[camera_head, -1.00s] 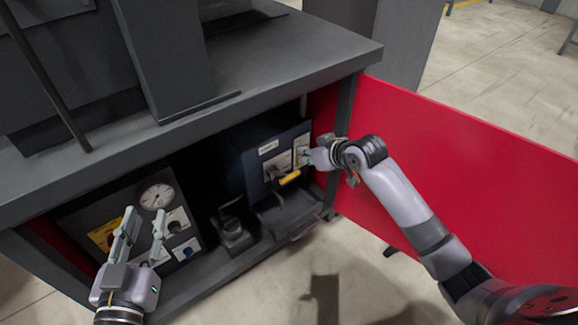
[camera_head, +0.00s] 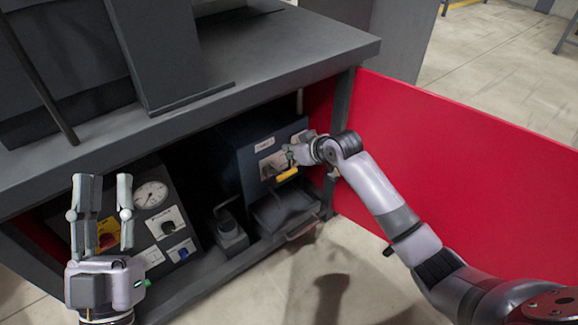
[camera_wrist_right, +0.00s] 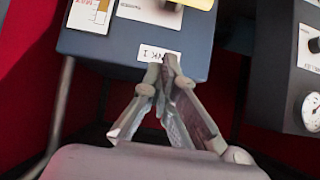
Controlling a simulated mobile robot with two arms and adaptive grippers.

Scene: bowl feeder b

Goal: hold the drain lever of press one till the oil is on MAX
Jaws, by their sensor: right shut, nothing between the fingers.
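The dark blue oil tank (camera_head: 240,165) of the press sits in the open cabinet, with its yellow drain lever (camera_head: 287,174) low on the front. In the right wrist view the yellow lever (camera_wrist_right: 192,4) is cut by the top edge. The sight gauge (camera_wrist_right: 92,14), with small red lettering, is partly cut off; its oil level is too unclear to read. My right gripper (camera_head: 289,155) is shut and empty close to the tank front; in the right wrist view its fingertips (camera_wrist_right: 169,60) overlap a white label, apart from the lever. My left gripper (camera_head: 106,182) is open and empty.
A grey panel with a round dial (camera_head: 150,195), knobs and a yellow plate stands behind my left gripper. A dark tray (camera_head: 272,222) sits under the tank. The red door (camera_head: 450,165) stands open at the right, behind my right arm. The bench top (camera_head: 290,60) overhangs the cabinet.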

